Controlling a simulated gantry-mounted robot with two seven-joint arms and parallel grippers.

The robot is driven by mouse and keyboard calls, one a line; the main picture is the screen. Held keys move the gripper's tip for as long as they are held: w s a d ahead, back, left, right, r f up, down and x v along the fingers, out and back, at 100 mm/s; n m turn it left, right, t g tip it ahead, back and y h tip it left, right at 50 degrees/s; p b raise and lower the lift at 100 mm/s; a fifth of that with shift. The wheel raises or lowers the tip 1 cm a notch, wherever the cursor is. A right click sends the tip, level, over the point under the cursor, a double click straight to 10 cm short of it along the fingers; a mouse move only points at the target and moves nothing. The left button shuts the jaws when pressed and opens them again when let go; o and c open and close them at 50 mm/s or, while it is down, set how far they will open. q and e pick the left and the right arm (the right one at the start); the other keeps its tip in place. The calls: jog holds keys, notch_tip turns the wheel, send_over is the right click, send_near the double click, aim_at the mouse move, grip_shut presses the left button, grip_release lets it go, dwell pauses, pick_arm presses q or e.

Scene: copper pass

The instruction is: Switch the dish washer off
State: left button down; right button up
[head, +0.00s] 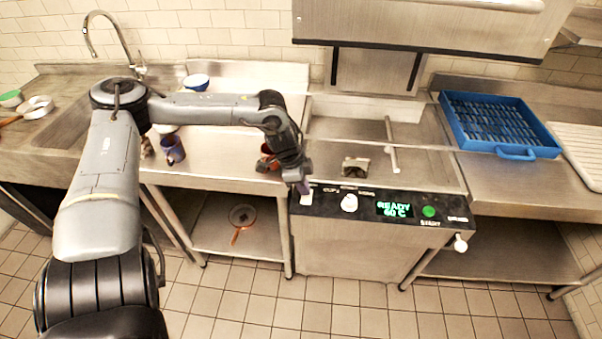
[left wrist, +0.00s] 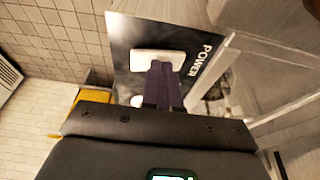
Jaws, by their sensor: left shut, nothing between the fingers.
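The dishwasher (head: 340,262) stands in the middle of the head view, with a black control panel (head: 460,216) along its front top edge. Its display (head: 394,210) is lit green and reads READY 60 C. The white power switch (head: 306,199) is at the panel's left end. In the left wrist view the switch (left wrist: 145,60) shows beside the POWER label (left wrist: 203,60). My left gripper (head: 303,187) is shut and empty, its fingertips (left wrist: 164,69) over the switch's edge. Whether they touch it, I cannot tell. My right gripper is out of view.
A white knob (head: 349,202) and a green start button (head: 428,211) sit farther right on the panel. A red mug (head: 268,158) stands close to my left wrist, with a blue mug (head: 172,150) farther left. A blue rack (head: 497,122) lies on the right counter.

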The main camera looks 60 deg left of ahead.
pick_arm(q)
jog(key=r+p, duration=0.3)
jog(key=r, duration=0.1)
jog(key=shift+w+a+r+p, duration=0.1)
jog(key=shift+w+a+p, duration=0.05)
jog(key=shift+a+p, duration=0.15)
jog(key=shift+w+r, duration=0.1)
jog(key=shift+r, duration=0.15)
jog(key=shift+a+r, duration=0.25)
jog(key=shift+r, duration=0.25)
jog(key=a+p+v, duration=0.1)
jog(key=p+v, duration=0.2)
jog(key=v, duration=0.5)
jog(key=shift+a, duration=0.2)
jog(key=shift+w+f, duration=0.1)
jog(key=shift+w, duration=0.05)
